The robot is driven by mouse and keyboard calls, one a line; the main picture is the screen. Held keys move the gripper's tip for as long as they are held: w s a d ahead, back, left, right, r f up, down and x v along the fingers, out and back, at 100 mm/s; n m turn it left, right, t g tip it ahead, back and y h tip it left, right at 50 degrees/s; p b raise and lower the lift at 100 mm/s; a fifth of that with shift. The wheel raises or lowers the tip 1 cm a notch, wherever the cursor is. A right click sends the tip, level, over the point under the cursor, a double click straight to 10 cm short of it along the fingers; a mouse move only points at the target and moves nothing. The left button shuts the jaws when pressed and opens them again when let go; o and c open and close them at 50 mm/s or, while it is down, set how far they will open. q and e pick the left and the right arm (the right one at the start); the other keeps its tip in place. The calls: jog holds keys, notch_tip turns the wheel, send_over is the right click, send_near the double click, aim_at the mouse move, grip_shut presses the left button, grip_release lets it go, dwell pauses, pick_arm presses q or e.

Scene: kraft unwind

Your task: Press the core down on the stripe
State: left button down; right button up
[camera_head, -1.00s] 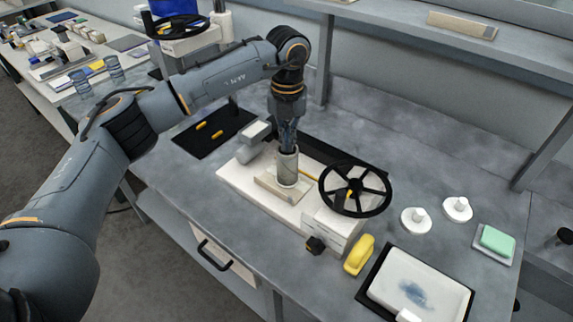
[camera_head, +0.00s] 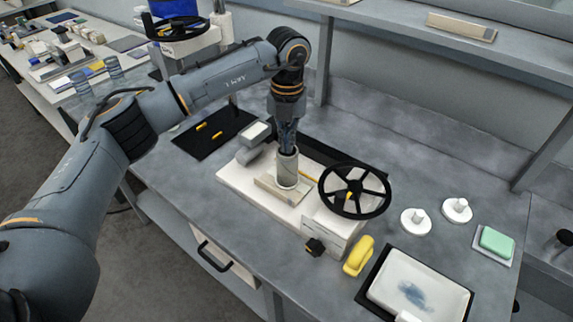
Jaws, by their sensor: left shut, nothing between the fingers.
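The core (camera_head: 287,172) is a short grey-white cylinder standing upright on a beige block on the pale base board (camera_head: 236,178). My left gripper (camera_head: 287,148) points straight down at the core's top, with its fingertips at or just inside the upper rim. The fingers are shut with nothing held between them. The core hides the fingertips, so I cannot tell whether they touch it. The stripe is not clearly visible; the core and block may cover it. My right gripper is not in view.
A black spoked handwheel (camera_head: 354,191) stands right of the core, above a white box (camera_head: 333,229). A yellow object (camera_head: 358,256), white pegged discs (camera_head: 416,221), a green block (camera_head: 496,241) and a white tray (camera_head: 381,287) lie further right. A black mat (camera_head: 214,133) lies behind left.

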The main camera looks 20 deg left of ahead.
pick_arm(q)
jog(key=shift+w+r+p, duration=0.1)
jog(key=shift+r+p, duration=1.55)
jog(key=shift+r, duration=1.7)
jog(key=shift+f, duration=0.1)
